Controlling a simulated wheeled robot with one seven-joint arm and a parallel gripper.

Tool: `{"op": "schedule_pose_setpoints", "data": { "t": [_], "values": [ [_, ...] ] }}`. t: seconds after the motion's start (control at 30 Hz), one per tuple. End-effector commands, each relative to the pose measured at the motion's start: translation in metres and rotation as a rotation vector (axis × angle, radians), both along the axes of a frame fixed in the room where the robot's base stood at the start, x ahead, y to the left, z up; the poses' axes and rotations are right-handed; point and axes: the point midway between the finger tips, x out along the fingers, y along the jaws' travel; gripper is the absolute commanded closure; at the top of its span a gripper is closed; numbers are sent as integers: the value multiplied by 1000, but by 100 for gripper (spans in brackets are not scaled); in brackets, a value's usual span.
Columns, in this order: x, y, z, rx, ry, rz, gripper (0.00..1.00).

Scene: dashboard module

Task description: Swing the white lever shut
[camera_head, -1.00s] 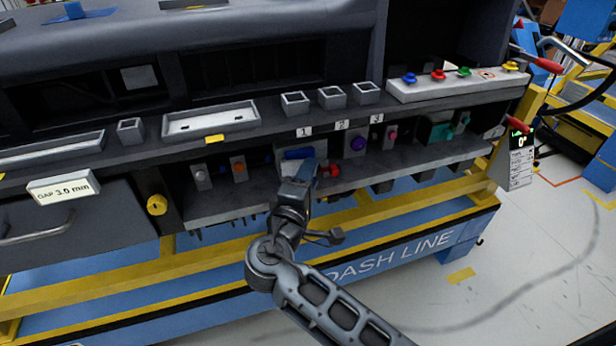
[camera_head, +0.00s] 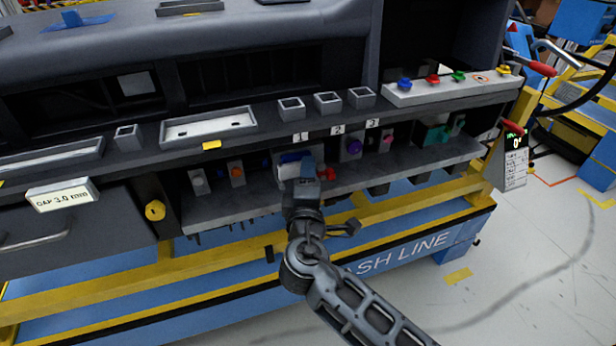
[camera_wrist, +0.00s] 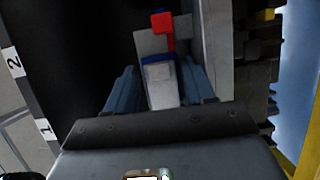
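The white lever (camera_wrist: 162,85) shows in the wrist view as a pale block between the two fingers, with a blue part behind it and a red piece (camera_wrist: 162,24) beyond. My gripper (camera_wrist: 161,88) has one blue-grey finger on each side of the lever. The fingers stand apart; whether either touches the lever is hard to tell. In the head view my gripper (camera_head: 308,168) is at the connector bay below label 1, in front of a pale module with a blue bar (camera_head: 294,157). There the gripper hides the lever.
A purple knob (camera_head: 354,147) and a red part (camera_head: 328,173) are to the right on the shelf, orange (camera_head: 237,171) and grey (camera_head: 198,181) pieces to the left. The dashboard ledge overhangs the bay. A yellow rail (camera_head: 220,259) runs below. Open floor is at the right.

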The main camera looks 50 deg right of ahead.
Motion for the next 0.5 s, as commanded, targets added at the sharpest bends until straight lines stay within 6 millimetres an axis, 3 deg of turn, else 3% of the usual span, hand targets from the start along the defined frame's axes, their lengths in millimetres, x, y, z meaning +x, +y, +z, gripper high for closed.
{"op": "schedule_pose_setpoints", "data": {
  "t": [0.27, 0.5],
  "values": [
    [-2, 5, 0, -1, -1, 1, 47],
    [-23, 34, -2, -1, 2, 3, 47]
  ]
}}
